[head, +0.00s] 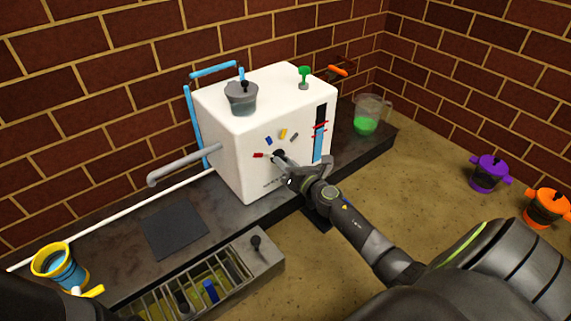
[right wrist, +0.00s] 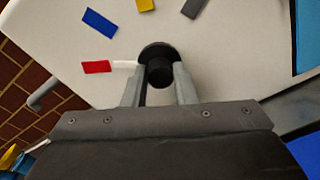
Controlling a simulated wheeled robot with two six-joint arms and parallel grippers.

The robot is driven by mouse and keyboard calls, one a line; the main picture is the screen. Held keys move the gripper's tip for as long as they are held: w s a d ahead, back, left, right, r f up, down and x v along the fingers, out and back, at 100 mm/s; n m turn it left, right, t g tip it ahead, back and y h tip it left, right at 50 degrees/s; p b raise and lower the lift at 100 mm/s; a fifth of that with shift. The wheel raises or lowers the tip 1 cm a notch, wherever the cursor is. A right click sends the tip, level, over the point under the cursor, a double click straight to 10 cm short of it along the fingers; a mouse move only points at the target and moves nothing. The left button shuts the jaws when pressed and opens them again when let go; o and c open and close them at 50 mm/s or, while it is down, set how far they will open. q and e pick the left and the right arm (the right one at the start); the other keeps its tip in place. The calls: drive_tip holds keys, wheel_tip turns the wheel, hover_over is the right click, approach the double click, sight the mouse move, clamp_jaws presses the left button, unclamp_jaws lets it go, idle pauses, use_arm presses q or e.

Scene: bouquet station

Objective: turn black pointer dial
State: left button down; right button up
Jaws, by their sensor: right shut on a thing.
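The black pointer dial (head: 279,153) is on the front face of the white machine (head: 235,150). In the right wrist view the dial (right wrist: 159,72) has a round black base and a knob, and a white pointer (right wrist: 125,64) reaches left toward the red mark (right wrist: 96,67). Blue (right wrist: 100,22), yellow (right wrist: 145,5) and grey (right wrist: 192,8) marks sit around it. My right gripper (head: 284,162) is at the dial; its fingers (right wrist: 159,82) are shut on the knob, one on each side. My left gripper is not in view.
A grey spout (head: 180,165) sticks out on the machine's left. A dark mat (head: 174,229) and a slatted tray (head: 268,266) are in front. A jug with green liquid (head: 366,123) stands at right. Purple (head: 489,174) and orange (head: 547,208) pots are farther right.

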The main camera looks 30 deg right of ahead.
drive_tip(key=shift+w+n, duration=0.1)
drive_tip(key=shift+n, duration=0.4)
drive_tip(key=o, duration=1)
drive_tip(key=s+b, duration=0.2)
drive_tip(key=s, duration=1.5)
drive_tip(key=shift+s+d+r, duration=0.15)
drive_tip(key=shift+d+r, duration=0.25)
